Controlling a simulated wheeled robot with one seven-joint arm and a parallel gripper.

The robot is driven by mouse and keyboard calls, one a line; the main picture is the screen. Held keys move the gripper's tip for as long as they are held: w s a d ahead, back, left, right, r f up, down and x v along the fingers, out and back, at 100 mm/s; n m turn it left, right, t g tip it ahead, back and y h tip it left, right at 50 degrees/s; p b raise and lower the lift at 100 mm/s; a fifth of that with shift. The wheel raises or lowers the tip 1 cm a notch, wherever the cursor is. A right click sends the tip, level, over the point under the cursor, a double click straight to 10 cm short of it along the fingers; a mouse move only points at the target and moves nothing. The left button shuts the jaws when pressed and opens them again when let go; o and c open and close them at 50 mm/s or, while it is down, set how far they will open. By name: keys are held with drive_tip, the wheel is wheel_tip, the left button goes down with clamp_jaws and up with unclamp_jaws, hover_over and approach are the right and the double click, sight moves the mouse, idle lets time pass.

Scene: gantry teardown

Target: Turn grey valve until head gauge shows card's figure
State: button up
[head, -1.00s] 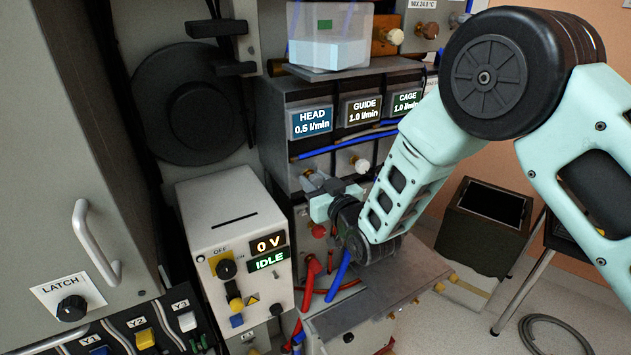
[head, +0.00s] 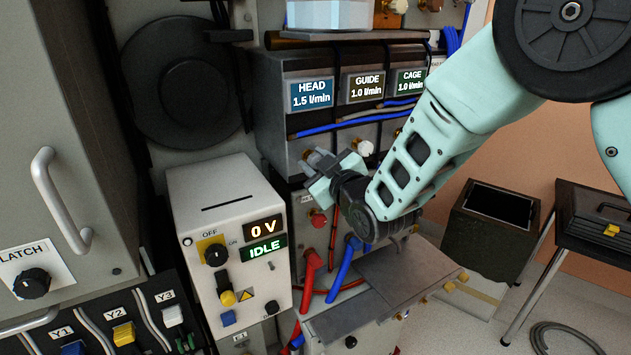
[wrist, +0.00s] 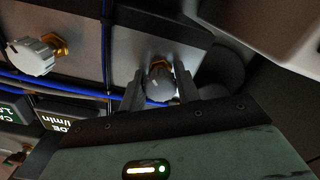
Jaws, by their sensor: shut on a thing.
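The head gauge (head: 312,95) is a blue display on the dark manifold and reads 1.5 l/min. My gripper (head: 318,164) is at the manifold front below this gauge. In the wrist view, the grey valve (wrist: 159,84), a ribbed knob on a brass stem, sits between the two fingers of my gripper (wrist: 160,92), which is shut on it. In the head view the fingers mostly hide the valve. I see no card whose figure I can read.
The guide gauge (head: 367,87) and cage gauge (head: 410,81) both read 1.0 l/min. A white knob (head: 364,148) is just right of my gripper. A white box (head: 240,240) with 0 V and IDLE displays stands at lower left. Blue and red hoses hang below.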

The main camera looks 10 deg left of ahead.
drive_tip(key=n+b, duration=0.1)
drive_tip(key=b, duration=0.1)
drive_tip(key=n+b, duration=0.3)
drive_tip(key=b, duration=0.1)
drive_tip(key=shift+f+n, duration=0.3)
drive_tip(key=n+b, duration=0.4)
drive_tip(key=shift+r, duration=0.25)
drive_tip(key=shift+n+b, duration=0.3)
drive_tip(key=shift+b, duration=0.05)
drive_tip(key=o, duration=1)
drive_tip(key=b+v, duration=0.4)
drive_tip(key=v, duration=1.3)
drive_tip(key=shift+s+d+r, duration=0.1)
drive_tip(key=shift+d, duration=0.15)
